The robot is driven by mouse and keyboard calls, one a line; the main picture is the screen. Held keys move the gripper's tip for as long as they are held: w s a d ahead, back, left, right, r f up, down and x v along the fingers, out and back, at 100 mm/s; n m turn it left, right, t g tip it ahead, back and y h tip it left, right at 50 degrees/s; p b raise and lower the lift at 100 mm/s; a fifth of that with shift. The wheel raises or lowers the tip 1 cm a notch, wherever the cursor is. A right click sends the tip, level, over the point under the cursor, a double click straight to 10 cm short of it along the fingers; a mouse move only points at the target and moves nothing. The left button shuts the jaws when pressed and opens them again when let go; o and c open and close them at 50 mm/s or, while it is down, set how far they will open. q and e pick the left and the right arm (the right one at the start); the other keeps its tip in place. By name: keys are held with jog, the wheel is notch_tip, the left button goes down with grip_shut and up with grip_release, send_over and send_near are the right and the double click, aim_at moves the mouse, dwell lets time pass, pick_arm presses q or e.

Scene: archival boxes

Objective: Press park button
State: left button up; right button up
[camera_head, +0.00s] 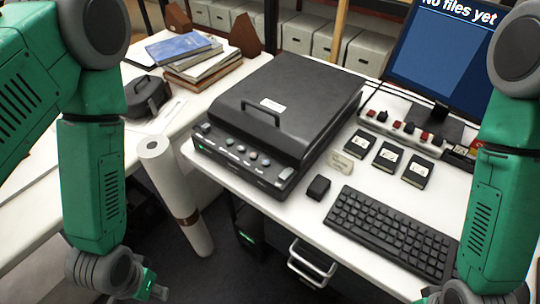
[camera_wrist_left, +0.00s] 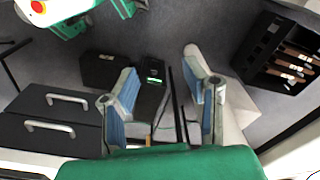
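A black scanner (camera_head: 285,105) with a closed, handled lid sits on the white desk. Its front panel (camera_head: 238,160) carries a row of small round buttons with labels too small to read, so I cannot tell which one is park. My left gripper (camera_head: 152,288) is low at the bottom left of the head view, well away from the panel. In the left wrist view its two blue-padded fingers (camera_wrist_left: 162,92) are spread apart with nothing between them. My right gripper (camera_head: 440,296) is mostly cut off at the bottom right, so its fingers are unclear.
A paper roll (camera_head: 170,185) stands upright left of the scanner. A keyboard (camera_head: 393,230), black mouse (camera_head: 318,187) and several black cartridges (camera_head: 387,157) lie on the desk to the right. A monitor (camera_head: 440,55) stands behind them. Books (camera_head: 190,50) are stacked on the left table.

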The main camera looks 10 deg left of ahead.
pick_arm(q)
jog(key=shift+a+f, duration=0.15)
jog(key=shift+a, duration=0.3)
jog(key=shift+d, duration=0.1)
